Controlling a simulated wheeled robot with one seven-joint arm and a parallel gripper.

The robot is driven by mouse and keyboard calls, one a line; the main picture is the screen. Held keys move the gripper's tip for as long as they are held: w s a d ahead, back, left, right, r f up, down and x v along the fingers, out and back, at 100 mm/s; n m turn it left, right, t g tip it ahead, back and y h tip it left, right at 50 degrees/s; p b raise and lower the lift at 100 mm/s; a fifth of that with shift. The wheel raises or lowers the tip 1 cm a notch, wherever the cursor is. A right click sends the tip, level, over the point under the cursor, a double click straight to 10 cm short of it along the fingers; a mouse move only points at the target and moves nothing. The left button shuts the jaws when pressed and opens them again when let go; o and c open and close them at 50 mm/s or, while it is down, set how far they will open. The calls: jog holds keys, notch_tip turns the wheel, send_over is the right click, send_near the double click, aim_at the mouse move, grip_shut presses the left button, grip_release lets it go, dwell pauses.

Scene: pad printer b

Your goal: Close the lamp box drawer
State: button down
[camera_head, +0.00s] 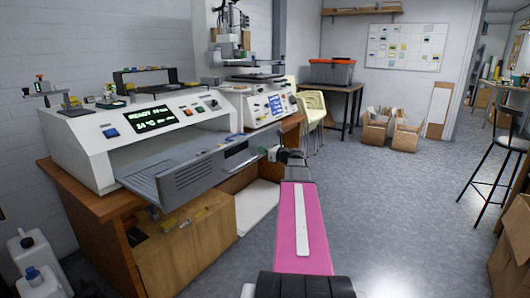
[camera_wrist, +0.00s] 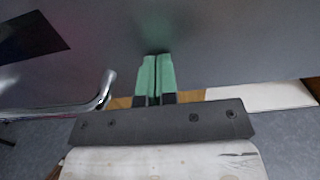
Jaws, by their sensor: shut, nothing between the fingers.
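The lamp box drawer (camera_head: 195,165) is a grey tray standing pulled out from the white machine (camera_head: 150,125) with the lit green display. My gripper (camera_head: 274,154) is at the right end of the drawer front, at the end of my pink arm. In the wrist view my gripper (camera_wrist: 156,78) has its green fingers together with nothing between them. The fingertips point at the drawer's grey front (camera_wrist: 215,45) and are very near it; I cannot tell whether they touch. The curved metal handle (camera_wrist: 103,95) is to the left of the fingers, apart from them.
The machine stands on a wooden bench (camera_head: 110,225). A second white machine (camera_head: 262,105) is behind. The grey floor (camera_head: 400,210) to the right is clear.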

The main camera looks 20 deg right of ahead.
aim_at(210, 143)
jog(key=x, duration=3.5)
jog(key=shift+w+a+r, duration=0.1)
jog(key=shift+w+a, duration=0.05)
jog(key=shift+a, duration=0.15)
jog(key=shift+s, duration=0.2)
